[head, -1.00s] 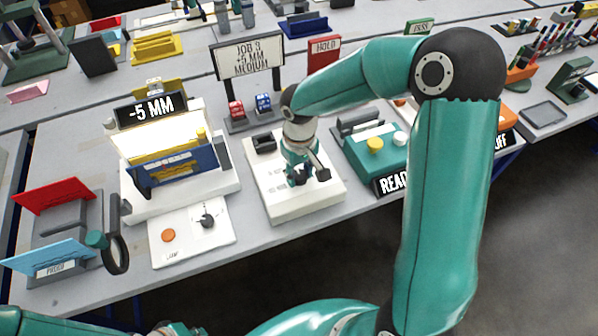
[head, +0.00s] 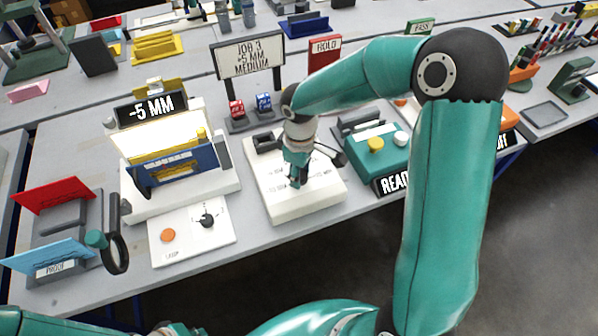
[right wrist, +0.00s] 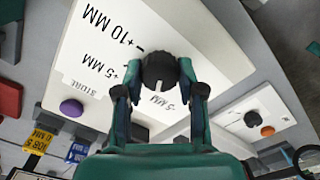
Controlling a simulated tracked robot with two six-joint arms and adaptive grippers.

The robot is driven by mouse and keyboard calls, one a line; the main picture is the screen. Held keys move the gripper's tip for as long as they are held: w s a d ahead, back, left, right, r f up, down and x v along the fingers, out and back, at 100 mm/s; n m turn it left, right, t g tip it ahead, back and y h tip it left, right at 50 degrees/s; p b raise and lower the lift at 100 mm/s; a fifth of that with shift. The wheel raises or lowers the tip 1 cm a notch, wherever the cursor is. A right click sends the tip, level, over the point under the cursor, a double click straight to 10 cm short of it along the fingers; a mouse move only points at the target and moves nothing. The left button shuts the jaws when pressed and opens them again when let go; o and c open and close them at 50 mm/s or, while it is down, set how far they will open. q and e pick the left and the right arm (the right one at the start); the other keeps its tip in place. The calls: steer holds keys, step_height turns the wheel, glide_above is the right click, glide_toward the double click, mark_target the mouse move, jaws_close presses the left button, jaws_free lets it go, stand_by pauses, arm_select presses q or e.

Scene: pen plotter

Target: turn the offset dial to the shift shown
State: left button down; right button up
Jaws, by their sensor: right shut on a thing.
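The black offset dial (right wrist: 160,68) sits on a white panel (right wrist: 95,50) in the right wrist view. My right gripper (right wrist: 160,76) is shut on it, one fingertip on each side. The dial's white mark points toward the partly hidden "5 MM" label. "+5 MM" and "+10 MM" are printed farther round. In the head view my right gripper (head: 297,180) is over the white panel (head: 325,203) and hides the dial. A lit display (head: 151,108) reads "-5 MM". The job sign (head: 250,58) reads "JOB 3", what looks like "+5 MM", and "MEDIUM". My left gripper is not in view.
A purple button (right wrist: 72,107) is on the dial panel. A small panel with an orange button (head: 168,235) and a black knob lies to the left. A green unit (head: 370,160) stands close on the right. Bare table lies in front of the dial panel.

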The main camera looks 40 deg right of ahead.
steer(key=shift+n, duration=1.3)
steer(key=o, duration=1.1)
steer(key=shift+o, duration=0.2)
step_height(320, 180, up, 12)
